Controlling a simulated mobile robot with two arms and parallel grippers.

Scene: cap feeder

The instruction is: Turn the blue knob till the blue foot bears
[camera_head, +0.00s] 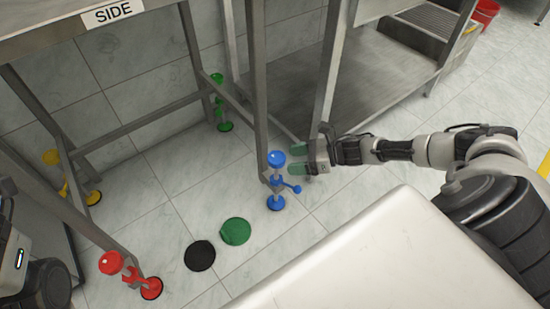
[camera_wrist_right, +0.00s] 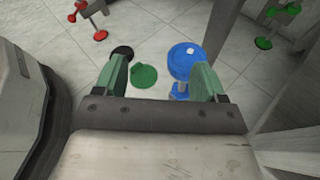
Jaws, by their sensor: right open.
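The blue knob (camera_head: 276,158) sits at the top of a leveling leg under a metal table post. The blue foot (camera_head: 275,202) is a disc at the bottom of that leg, at the floor; whether it touches cannot be told. My right gripper (camera_head: 298,158) is open just right of the knob, fingers pointing left. In the right wrist view the knob (camera_wrist_right: 185,60) lies close to the right-hand green finger, partly between the fingers. My left gripper is not in view.
Red (camera_head: 111,262), yellow (camera_head: 51,158) and green (camera_head: 217,78) knobs mark the table's other legs. A black disc (camera_head: 200,255) and a green disc (camera_head: 235,231) lie on the tiled floor. A second metal table with a low shelf (camera_head: 370,80) stands behind my right arm.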

